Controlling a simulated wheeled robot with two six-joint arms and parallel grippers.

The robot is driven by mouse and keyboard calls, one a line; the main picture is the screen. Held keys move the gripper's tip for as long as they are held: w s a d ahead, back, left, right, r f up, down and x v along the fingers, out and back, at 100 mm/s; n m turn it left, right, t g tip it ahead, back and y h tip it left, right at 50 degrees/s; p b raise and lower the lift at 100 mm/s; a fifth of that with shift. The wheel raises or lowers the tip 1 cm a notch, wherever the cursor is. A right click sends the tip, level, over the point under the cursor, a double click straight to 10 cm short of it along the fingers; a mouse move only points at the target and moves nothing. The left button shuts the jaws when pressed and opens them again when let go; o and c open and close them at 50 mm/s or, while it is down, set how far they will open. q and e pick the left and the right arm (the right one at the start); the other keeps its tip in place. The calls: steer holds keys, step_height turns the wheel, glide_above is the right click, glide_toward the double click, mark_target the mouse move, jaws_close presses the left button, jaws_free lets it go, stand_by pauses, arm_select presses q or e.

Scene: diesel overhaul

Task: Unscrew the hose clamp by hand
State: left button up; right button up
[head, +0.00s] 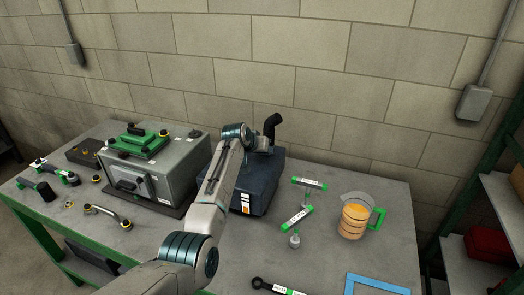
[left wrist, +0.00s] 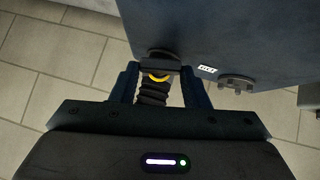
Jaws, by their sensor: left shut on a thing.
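The dark blue box (head: 262,178) stands on the bench, with a black bent hose (head: 271,124) rising behind its top. My left arm reaches over to it, and my left gripper (head: 262,146) is at the box's far upper side, its fingertips hard to make out. In the left wrist view, my left gripper (left wrist: 161,72) has its two fingers on either side of a dark clamp piece (left wrist: 160,63) against the box and is shut on it. A yellow ring (left wrist: 158,77) and black ribbed hose (left wrist: 154,93) show just below, between the fingers. My right gripper is out of view.
A grey metal case (head: 165,170) with a green part (head: 138,143) on top stands left of the box. Several tools and loose parts lie around. A block wall is close behind.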

arm_select(q)
steer(key=shift+f, duration=0.15)
stand_by(0.3)
steer(key=o, duration=0.9)
steer(key=shift+d+f, duration=0.1)
steer(key=shift+o, duration=0.4)
steer(key=shift+w+d+f, duration=0.1)
steer(key=shift+w, duration=0.2)
steer(key=shift+s+a+r, duration=0.3)
steer(key=shift+s+r, duration=0.15)
steer(key=b+v, duration=0.4)
steer(key=v, duration=0.5)
steer(key=shift+a+r, duration=0.15)
